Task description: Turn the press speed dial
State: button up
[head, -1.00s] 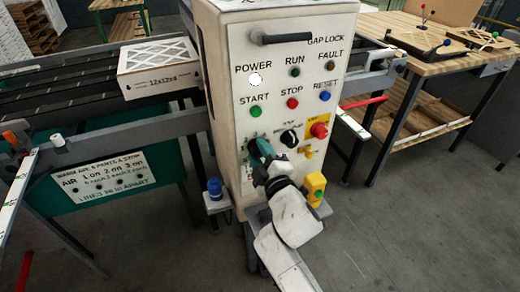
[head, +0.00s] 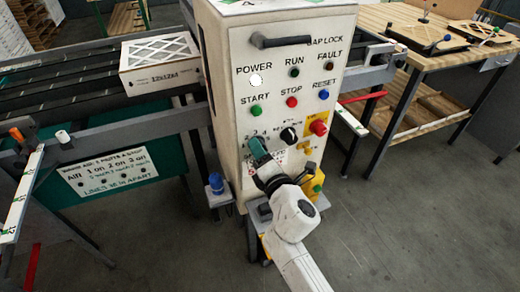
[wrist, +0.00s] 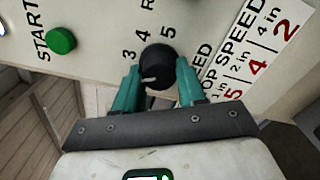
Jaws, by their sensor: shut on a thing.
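The press speed dial is a round black knob (wrist: 157,68) with a white pointer mark. It stands on the cream panel, with the figures 3, 4 and 5 printed beside it. In the wrist view the two teal fingers of my gripper (wrist: 159,78) lie on either side of the dial, shut on it. The pointer mark is at the dial's lower left in that view. In the head view my gripper (head: 258,148) is at the panel's lower left, below the green START button (head: 255,111), and hides most of the dial.
A second black knob (head: 289,135) and a red button on yellow (head: 318,127) sit right of my gripper. A yellow box (head: 312,182) is below them, close to my arm. A blue-topped post (head: 216,184) stands left of the cabinet. A boxed filter (head: 160,62) lies on the conveyor.

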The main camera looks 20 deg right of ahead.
jog(key=shift+f+n, duration=0.1)
jog(key=shift+n, duration=1.6)
jog(key=o, duration=1)
jog(key=shift+o, duration=0.2)
jog(key=shift+s, duration=0.1)
jog(key=s, duration=1)
jog(key=shift+s+p, duration=0.3)
